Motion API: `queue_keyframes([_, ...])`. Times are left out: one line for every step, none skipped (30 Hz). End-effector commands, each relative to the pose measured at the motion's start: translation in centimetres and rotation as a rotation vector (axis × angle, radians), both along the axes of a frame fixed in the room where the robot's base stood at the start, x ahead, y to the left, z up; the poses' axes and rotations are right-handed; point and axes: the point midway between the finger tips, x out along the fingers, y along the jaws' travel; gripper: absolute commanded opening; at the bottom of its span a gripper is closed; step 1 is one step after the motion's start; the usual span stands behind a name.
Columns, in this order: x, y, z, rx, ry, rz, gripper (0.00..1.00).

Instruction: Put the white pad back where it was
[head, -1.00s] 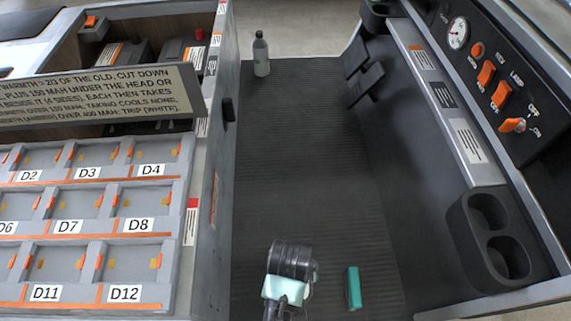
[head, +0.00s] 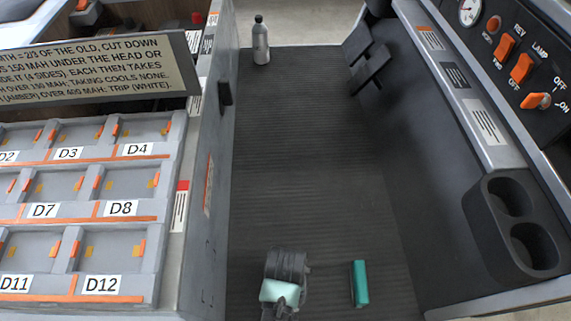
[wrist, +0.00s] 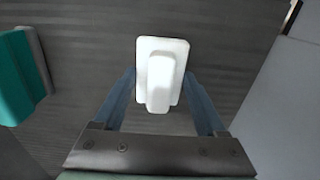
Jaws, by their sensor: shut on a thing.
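The white pad (wrist: 161,60) is a small rounded plate with a raised grip block. In the wrist view it sits between the two blue-grey fingers of my gripper (wrist: 160,97), which is shut on it. Dark ribbed floor matting shows beyond the pad. In the head view my gripper's wrist (head: 283,290) is at the bottom centre, over the floor mat. There the pad and the fingertips are hidden behind my own arm.
A teal block (head: 360,283) stands right of my arm, also at left in the wrist view (wrist: 18,78). A grey bottle (head: 261,42) stands at the mat's far end. A rack with labelled bays (head: 124,207) is at left, a switch panel (head: 512,60) and cup holder (head: 520,225) at right.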

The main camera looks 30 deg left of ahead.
Motion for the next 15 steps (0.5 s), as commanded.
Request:
queue_keyframes([0.03, 0.01, 0.11, 0.001, -0.001, 0.000, 0.30])
queue_keyframes([0.03, 0.01, 0.13, 0.001, -0.001, 0.000, 0.30])
queue_keyframes([0.02, 0.01, 0.14, 0.001, -0.001, 0.000, 0.30])
queue_keyframes([0.02, 0.01, 0.14, 0.001, -0.001, 0.000, 0.30])
queue_keyframes([0.02, 0.01, 0.12, 0.001, -0.001, 0.000, 0.30])
queue_keyframes([0.01, 0.01, 0.04, 0.000, 0.000, 0.000, 0.30])
queue_keyframes([0.01, 0.01, -0.05, 0.000, 0.000, 0.000, 0.30])
queue_keyframes([0.00, 0.00, -0.05, 0.000, 0.000, 0.000, 0.78])
queue_keyframes([0.01, 0.01, -0.03, 0.000, 0.000, 0.000, 0.85])
queue_keyframes([0.00, 0.00, -0.03, 0.000, 0.000, 0.000, 0.90])
queue_keyframes([0.00, 0.00, -0.03, 0.000, 0.000, 0.000, 0.96])
queue_keyframes([0.00, 0.00, -0.03, 0.000, 0.000, 0.000, 1.00])
queue_keyframes([0.00, 0.00, -0.03, 0.000, 0.000, 0.000, 1.00])
queue_keyframes([0.00, 0.00, -0.02, 0.000, 0.000, 0.000, 1.00])
queue_keyframes([0.00, 0.00, -0.02, 0.000, 0.000, 0.000, 1.00])
